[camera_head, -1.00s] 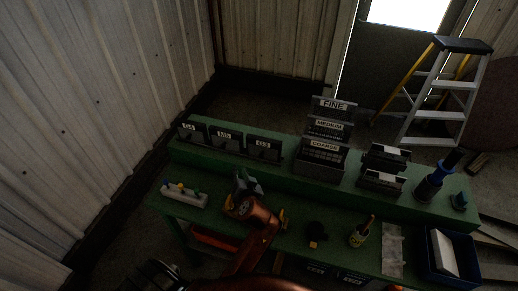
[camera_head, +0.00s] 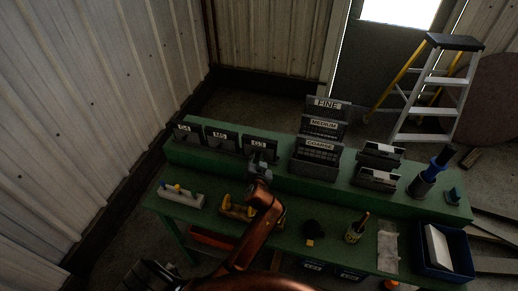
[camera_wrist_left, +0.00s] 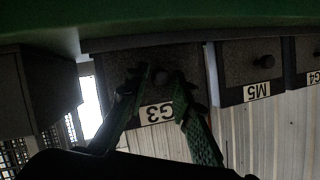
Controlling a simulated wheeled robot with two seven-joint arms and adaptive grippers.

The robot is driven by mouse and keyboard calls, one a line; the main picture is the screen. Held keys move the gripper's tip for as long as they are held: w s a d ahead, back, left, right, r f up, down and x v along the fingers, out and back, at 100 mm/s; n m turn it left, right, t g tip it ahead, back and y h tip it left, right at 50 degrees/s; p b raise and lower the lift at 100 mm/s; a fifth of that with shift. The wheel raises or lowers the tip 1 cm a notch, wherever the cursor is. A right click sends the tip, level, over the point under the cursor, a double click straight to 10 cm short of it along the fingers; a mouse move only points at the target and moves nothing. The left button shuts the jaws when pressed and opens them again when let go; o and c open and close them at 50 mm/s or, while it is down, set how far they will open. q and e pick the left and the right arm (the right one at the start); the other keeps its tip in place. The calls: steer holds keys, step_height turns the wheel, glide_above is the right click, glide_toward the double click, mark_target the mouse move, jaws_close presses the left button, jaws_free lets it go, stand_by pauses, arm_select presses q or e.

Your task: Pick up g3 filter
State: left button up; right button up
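The G3 filter (camera_head: 260,145) is a dark panel with a white G3 label, standing at the right end of a row of three on the green bench's raised shelf. In the left wrist view, which is upside down, the G3 filter (camera_wrist_left: 157,93) shows a dark round knob. My left gripper (camera_head: 262,158) is in front of it and hides its lower part. In the wrist view the fingers of the left gripper (camera_wrist_left: 163,76) stand on either side of the knob, apart and seemingly not closed on it. My right gripper is not in view.
The M5 filter (camera_head: 222,137) and G4 filter (camera_head: 186,133) stand to the left. The FINE, MEDIUM and COARSE rack (camera_head: 317,158) is close on the right. A grey block with coloured pegs (camera_head: 180,198), a yellow tool (camera_head: 236,208) and a blue bin (camera_head: 446,270) are on the lower bench.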

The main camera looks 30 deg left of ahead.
arm_select(q)
steer(key=shift+c, duration=0.2)
jaws_close()
steer(key=shift+r, duration=0.1)
